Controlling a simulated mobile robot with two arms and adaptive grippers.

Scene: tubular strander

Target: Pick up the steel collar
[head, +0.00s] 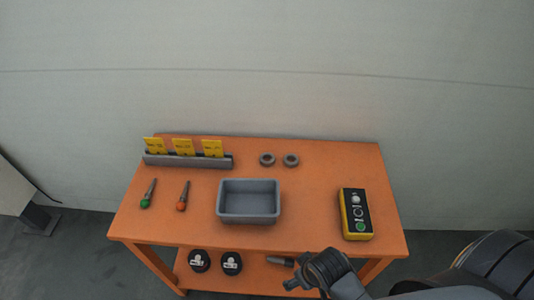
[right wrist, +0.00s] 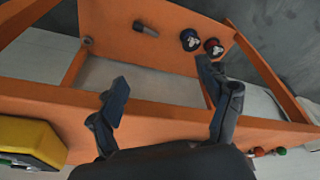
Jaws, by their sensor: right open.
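Two small grey metal rings lie flat side by side near the back of the orange table, the left ring (head: 267,159) and the right ring (head: 291,160). They look like steel collars; I cannot tell which one is meant. My right gripper (head: 297,273) is low at the table's front edge, well apart from the rings. In the right wrist view its two fingers (right wrist: 161,74) are spread with nothing between them. The rings do not show in that view. My left gripper is out of view.
A grey bin (head: 248,221) stands mid-table, with a yellow control box (head: 355,214) to its right. Left are a green-tipped tool (head: 148,194), a red-tipped tool (head: 183,196) and a card rack (head: 188,161). The lower shelf holds a grey cylinder (right wrist: 146,29) and black round parts (right wrist: 190,40).

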